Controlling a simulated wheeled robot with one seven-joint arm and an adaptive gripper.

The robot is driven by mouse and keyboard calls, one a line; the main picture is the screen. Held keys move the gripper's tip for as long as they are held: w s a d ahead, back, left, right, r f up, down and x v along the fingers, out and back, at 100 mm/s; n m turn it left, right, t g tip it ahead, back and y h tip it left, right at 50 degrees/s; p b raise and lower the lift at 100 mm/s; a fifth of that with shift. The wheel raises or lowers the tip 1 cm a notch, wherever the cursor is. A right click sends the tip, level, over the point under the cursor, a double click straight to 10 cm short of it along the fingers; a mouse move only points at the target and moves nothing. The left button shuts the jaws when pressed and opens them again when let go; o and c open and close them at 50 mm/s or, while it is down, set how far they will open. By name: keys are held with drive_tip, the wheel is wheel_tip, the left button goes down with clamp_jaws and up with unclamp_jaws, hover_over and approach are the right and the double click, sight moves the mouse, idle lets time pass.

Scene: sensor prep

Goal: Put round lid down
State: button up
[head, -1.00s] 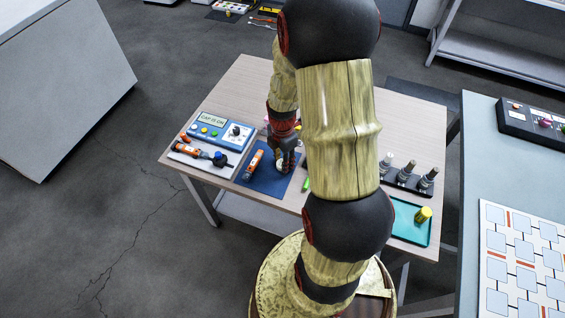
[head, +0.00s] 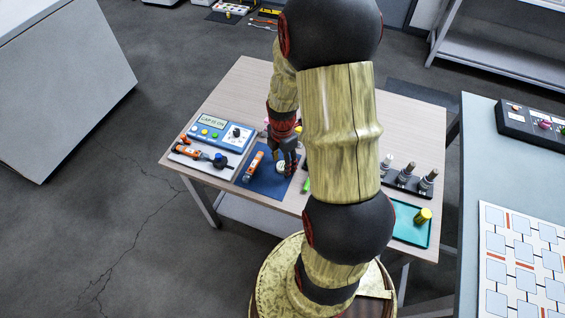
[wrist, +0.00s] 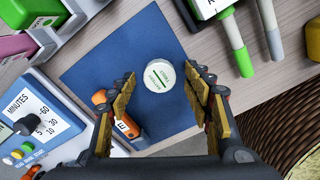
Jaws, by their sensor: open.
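The round lid (wrist: 165,77) is a white disc with a green line and small print, lying on the dark blue mat (wrist: 95,65). In the head view the lid (head: 281,167) shows just below my gripper. My gripper (wrist: 165,97) is open in the wrist view, with one finger on each side of the lid's near part. A gap shows between each finger and the lid, and nothing is held. In the head view my gripper (head: 287,160) hangs over the mat's right part. My arm hides part of the table there.
An orange tool (wrist: 125,128) lies on the mat to the left. A blue panel with a dial (head: 222,134) stands left of the mat. A teal tray (head: 405,225) holds a yellow cylinder (head: 423,216).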

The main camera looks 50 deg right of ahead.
sight(282, 165)
wheel_tip(282, 165, up, 11)
drive_tip(key=p, duration=0.4)
drive_tip(key=a+r+m+t, duration=0.2)
drive_tip(key=a+r+m, duration=0.5)
drive_tip(key=a+r, duration=0.55)
drive_tip(key=s+a+r+m+t, duration=0.3)
drive_tip(key=s+a+r+m, duration=0.4)
drive_tip(key=a+r+m, duration=0.2)
wheel_tip(282, 165, up, 2)
drive_tip(key=shift+s+a+r+t, duration=0.2)
drive_tip(key=shift+s+a+t, duration=0.1)
drive_tip(key=shift+a, duration=0.3)
drive_tip(key=shift+c, duration=1.2)
